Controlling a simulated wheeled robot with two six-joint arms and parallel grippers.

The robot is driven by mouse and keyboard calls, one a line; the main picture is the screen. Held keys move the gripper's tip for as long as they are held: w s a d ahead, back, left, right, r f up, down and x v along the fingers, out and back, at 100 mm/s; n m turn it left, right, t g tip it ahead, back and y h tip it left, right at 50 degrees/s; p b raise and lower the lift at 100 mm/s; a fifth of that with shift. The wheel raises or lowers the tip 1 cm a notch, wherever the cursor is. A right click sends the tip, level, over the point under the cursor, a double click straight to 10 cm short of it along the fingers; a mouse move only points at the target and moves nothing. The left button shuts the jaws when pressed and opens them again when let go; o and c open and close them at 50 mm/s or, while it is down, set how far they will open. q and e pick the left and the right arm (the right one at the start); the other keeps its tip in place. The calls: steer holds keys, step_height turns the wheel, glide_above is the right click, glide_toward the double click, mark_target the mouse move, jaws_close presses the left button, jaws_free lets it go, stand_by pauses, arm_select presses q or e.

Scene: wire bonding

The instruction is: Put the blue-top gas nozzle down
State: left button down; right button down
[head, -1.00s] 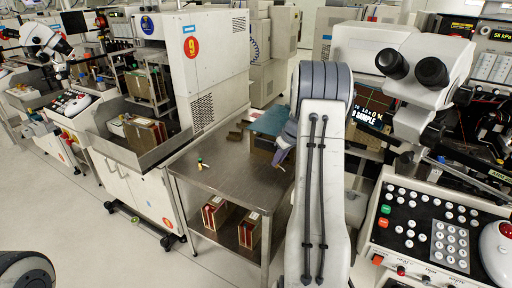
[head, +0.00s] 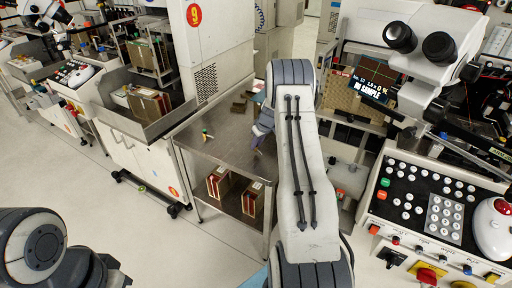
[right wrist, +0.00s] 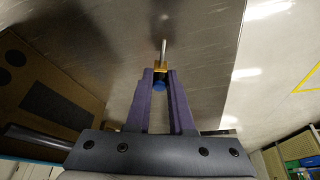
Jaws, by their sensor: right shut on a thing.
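The blue-top gas nozzle (right wrist: 160,82) shows in the right wrist view, with a blue cap, a brass collar and a thin silver tube pointing away from my gripper. My right gripper (right wrist: 159,76) is shut on it, with a purple finger on each side. In the head view my right gripper (head: 261,131) is over the right part of the steel table (head: 215,153), mostly behind my arm, and the nozzle is hidden there. I cannot tell whether the nozzle touches the table. Part of my left arm shows at the lower left, but its gripper does not.
A small green-top piece (head: 206,134) stands on the table's left part. A brown block (head: 238,106) lies near the back. Boxes (head: 253,199) stand on the lower shelf. A control console (head: 425,215) and microscope (head: 425,55) stand at the right.

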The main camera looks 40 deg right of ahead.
steer(key=shift+f, duration=0.85)
steer(key=shift+f+b, duration=0.25)
steer(key=shift+b, duration=0.05)
steer(key=c, duration=0.8)
jaws_free()
steer(key=shift+r, duration=0.1)
